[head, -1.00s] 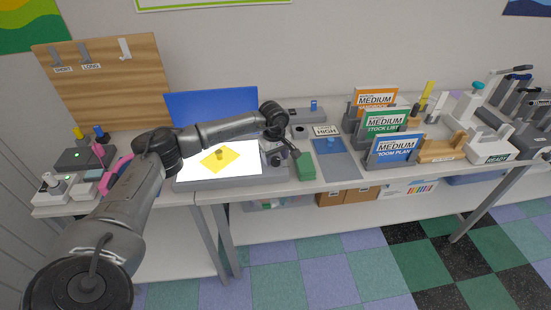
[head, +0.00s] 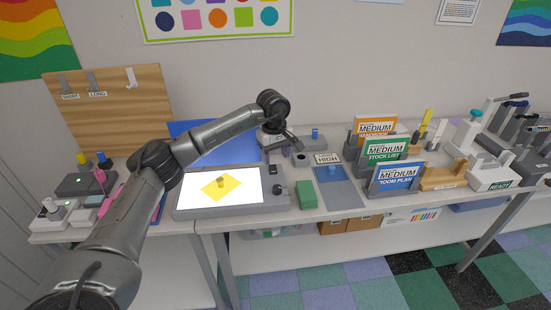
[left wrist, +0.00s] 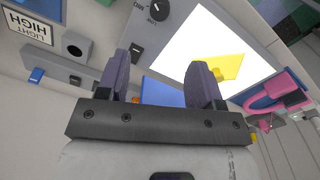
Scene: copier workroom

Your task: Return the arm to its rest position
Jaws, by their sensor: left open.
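My left arm reaches in from the left over the light panel. Its gripper (head: 287,142) is raised above the back of the table, behind the green block (head: 306,195) and apart from it. In the left wrist view the two dark fingers of the left gripper (left wrist: 160,72) stand wide apart with nothing between them. My right gripper is not in view.
The lit panel (head: 248,190) bears a yellow sheet with a small knob. A blue lid (head: 190,130) stands behind it. A blue-grey mat (head: 340,190), signed holders (head: 390,150) and a wooden board (head: 110,100) are nearby. The space above the table front is free.

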